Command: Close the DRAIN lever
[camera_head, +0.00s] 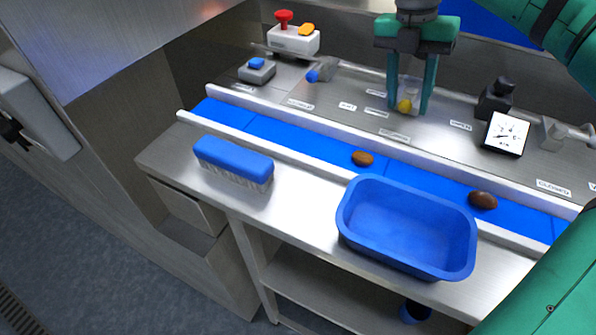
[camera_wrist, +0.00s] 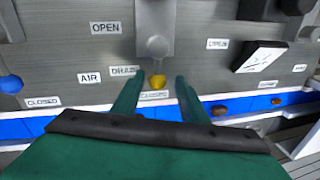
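The DRAIN lever has a yellow knob (camera_head: 405,105) and a grey, partly hidden shaft. In the wrist view its yellow knob (camera_wrist: 157,81) is below a grey bracket (camera_wrist: 155,32), beside the DRAIN label (camera_wrist: 125,70) and just above a partly covered label that seems to read CLOSED (camera_wrist: 153,93). My gripper (camera_head: 409,104) points down over the panel, with one green finger on each side of the lever. In the wrist view the fingers of my gripper (camera_wrist: 160,80) stand apart, with gaps on both sides of the knob. I cannot tell exactly how far the lever is turned.
A blue-knobbed lever (camera_head: 320,72) is left of my gripper; a black-and-white gauge (camera_head: 507,134) and black block (camera_head: 494,100) are right. In front runs a blue belt (camera_head: 310,144) with two dates (camera_head: 362,158). A blue tub (camera_head: 350,222) and brush (camera_head: 233,160) stand nearer.

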